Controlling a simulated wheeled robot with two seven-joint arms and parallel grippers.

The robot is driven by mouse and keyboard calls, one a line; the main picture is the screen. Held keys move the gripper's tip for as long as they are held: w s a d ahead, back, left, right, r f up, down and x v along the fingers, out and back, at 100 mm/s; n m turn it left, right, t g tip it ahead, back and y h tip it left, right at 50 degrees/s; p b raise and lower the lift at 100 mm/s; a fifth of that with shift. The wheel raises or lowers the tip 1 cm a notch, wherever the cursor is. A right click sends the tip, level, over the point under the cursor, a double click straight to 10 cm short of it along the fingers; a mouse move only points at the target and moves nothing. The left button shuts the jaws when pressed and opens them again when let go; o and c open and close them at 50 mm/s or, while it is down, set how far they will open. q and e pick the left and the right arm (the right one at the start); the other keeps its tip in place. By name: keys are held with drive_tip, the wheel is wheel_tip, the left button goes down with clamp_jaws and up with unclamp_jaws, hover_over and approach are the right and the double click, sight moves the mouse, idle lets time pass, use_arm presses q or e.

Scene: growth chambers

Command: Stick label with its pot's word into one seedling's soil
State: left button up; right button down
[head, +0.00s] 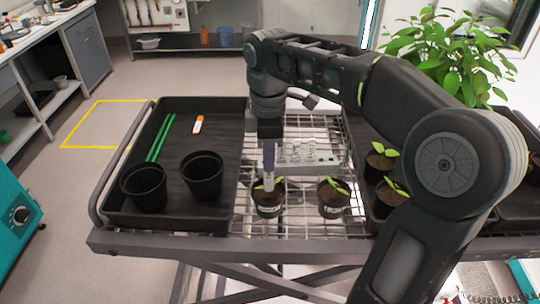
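My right gripper (268,150) comes down from the arm over the wire-topped cart, above the left of two seedling pots. It appears shut on a pale upright label (268,182), whose lower end is at the seedling's leaves. I cannot tell whether its tip touches the soil. That seedling pot (268,210) is black with a white worded band, too small to read. A second seedling pot (333,204) with a similar band stands to its right. A pale rack (308,158) stands behind them. My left gripper is not in view.
A black tray (222,112) at left holds two empty black pots (143,188) (203,177), green sticks (160,138) and an orange-and-white item (198,124). More seedlings (382,157) stand at right, partly behind my arm. A leafy plant (450,50) is behind.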

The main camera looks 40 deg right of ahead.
sight(269, 190)
drive_tip(key=shift+f, duration=0.1)
drive_tip(key=shift+f, duration=0.1)
drive_tip(key=shift+f, duration=0.25)
drive_tip(key=shift+f+b, duration=0.4)
idle(0.6)
drive_tip(key=shift+f, duration=0.4)
drive_tip(key=shift+f+b, duration=1.65)
drive_tip(key=shift+f, duration=0.65)
idle(2.3)
drive_tip(key=c, duration=1.5)
unclamp_jaws()
drive_tip(key=shift+c, duration=0.2)
